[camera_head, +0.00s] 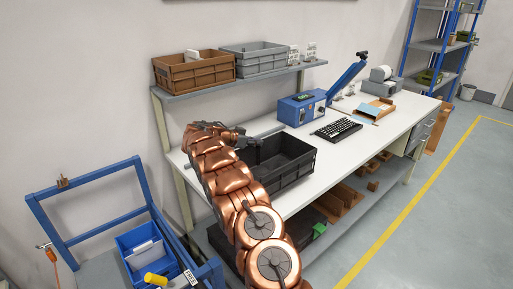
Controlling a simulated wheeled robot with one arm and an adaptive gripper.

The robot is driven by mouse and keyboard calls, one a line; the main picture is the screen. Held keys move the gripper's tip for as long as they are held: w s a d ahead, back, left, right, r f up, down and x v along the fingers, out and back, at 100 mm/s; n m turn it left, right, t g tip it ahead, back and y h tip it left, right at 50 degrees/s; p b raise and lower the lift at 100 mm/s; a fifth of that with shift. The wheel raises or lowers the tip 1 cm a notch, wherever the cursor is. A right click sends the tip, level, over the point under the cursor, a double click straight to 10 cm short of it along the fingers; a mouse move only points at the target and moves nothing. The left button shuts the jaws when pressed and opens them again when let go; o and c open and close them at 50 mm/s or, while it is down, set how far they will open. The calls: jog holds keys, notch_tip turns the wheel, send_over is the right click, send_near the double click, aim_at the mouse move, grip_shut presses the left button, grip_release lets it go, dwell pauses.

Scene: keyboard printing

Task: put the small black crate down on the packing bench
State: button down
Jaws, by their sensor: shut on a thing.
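The small black crate (292,173) is upright and looks empty, over the left part of the white packing bench (345,152). My gripper (246,141) is at the crate's far left corner, shut on its rim. My copper-coloured arm hides the crate's left side and part of the bench's left end. I cannot tell whether the crate's bottom touches the bench top or is slightly above it.
A keyboard (337,129) and a blue device (301,108) sit right of the crate. A shelf (205,92) above holds a brown crate (194,72) and a grey crate (254,57). A blue trolley (90,205) with a blue bin (146,252) stands at left.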

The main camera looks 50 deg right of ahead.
aim_at(252, 148)
notch_tip(252, 148, down, 3)
jog(key=shift+r+p, duration=0.15)
jog(key=shift+p, duration=0.65)
jog(key=shift+f, duration=0.2)
jog(key=shift+f+b, duration=0.15)
jog(key=shift+b, duration=0.2)
jog(key=c, duration=1.2)
grip_release()
